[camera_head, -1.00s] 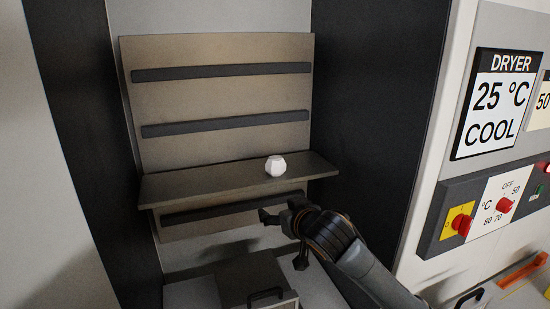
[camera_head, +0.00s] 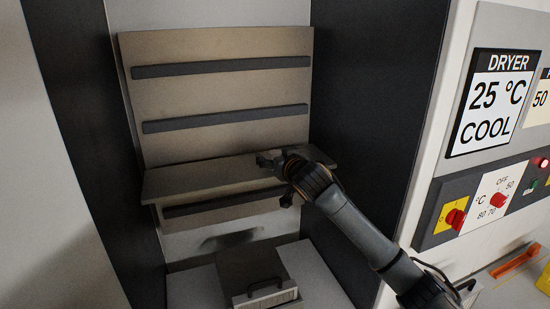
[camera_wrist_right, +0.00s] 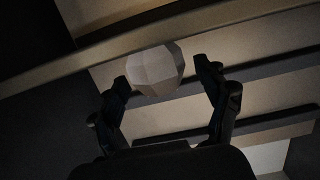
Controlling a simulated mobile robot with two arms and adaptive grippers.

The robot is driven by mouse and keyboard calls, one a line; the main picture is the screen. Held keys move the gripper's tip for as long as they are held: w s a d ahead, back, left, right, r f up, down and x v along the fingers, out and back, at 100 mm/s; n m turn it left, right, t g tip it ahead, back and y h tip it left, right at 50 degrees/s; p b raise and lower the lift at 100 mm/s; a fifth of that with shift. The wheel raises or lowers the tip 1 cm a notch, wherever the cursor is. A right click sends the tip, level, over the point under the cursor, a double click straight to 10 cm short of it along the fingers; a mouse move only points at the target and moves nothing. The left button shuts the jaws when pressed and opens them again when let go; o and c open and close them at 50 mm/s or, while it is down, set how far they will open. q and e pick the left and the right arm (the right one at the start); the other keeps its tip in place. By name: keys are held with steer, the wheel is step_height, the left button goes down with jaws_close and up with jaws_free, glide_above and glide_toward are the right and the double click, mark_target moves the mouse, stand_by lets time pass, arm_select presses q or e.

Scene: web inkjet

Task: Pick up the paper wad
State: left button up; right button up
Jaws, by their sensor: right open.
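The paper wad (camera_wrist_right: 155,68) is a pale, many-sided ball. In the right wrist view it sits between the two fingertips of my right gripper, closer to the left finger. Whether a finger touches it I cannot tell. In the head view my right gripper (camera_head: 270,161) is at the shelf (camera_head: 195,178), where it hides the wad. The gripper is open, with its fingers apart on either side of the wad. My left gripper is not in view.
A beige back panel (camera_head: 225,97) with dark horizontal bars rises behind the shelf. Dark walls (camera_head: 385,110) flank the recess. A grey box with a handle (camera_head: 258,278) stands below. The dryer control panel (camera_head: 485,205) is at the right. The shelf's left part is bare.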

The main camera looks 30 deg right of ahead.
mark_target(270, 151)
steer(key=x, duration=0.1)
steer(key=p+x, duration=0.2)
steer(key=shift+w+r, duration=0.2)
steer(key=shift+r, duration=0.05)
steer(key=shift+w+d+f, duration=0.15)
steer(key=shift+w+f, duration=0.1)
steer(key=shift+w, duration=0.35)
steer(key=shift+s, duration=0.1)
steer(key=c, duration=1.1)
steer(key=shift+c, duration=0.2)
